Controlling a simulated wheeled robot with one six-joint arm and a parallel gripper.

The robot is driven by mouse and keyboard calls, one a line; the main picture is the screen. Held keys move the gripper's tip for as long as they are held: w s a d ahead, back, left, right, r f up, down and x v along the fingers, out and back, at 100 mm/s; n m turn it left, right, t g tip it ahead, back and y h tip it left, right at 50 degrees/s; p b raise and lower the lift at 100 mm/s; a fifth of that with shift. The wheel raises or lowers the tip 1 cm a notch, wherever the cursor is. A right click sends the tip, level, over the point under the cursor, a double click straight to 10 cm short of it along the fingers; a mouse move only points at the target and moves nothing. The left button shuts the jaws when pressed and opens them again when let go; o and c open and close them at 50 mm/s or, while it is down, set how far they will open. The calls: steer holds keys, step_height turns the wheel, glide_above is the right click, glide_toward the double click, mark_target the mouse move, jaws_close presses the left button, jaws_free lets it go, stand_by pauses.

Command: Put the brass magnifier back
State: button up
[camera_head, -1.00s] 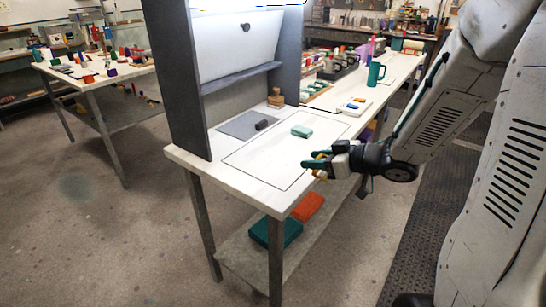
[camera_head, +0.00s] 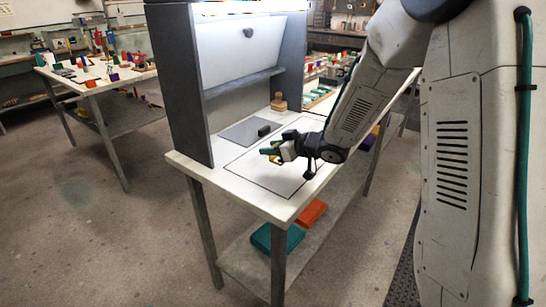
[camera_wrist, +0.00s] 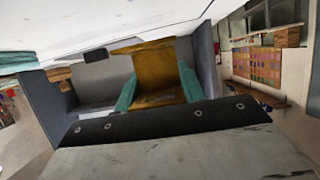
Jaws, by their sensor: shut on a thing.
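My gripper (camera_head: 270,153) has teal fingers and is over the front bench, above the outlined white area. It is shut on a brass-yellow thing, likely the brass magnifier (camera_wrist: 158,68), which fills the space between the fingers in the wrist view. Only a small yellow bit of it shows in the head view, and its full shape is hidden. A grey mat (camera_head: 236,134) lies on the bench to the left of the gripper, with a dark block (camera_head: 264,130) on it. The held thing is apart from the mat.
A grey upright hutch with a shelf (camera_head: 240,82) stands at the bench's back left. A wooden stamp-like piece (camera_head: 279,102) stands behind the mat. The outlined white area (camera_head: 262,178) is clear at the front. Teal (camera_head: 277,238) and orange (camera_head: 312,212) boxes lie on the lower shelf.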

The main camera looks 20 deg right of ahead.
mark_target(274, 157)
step_height(274, 157, down, 3)
steer(key=shift+f, duration=0.15)
steer(key=shift+s+f, duration=0.1)
steer(key=shift+f, duration=0.2)
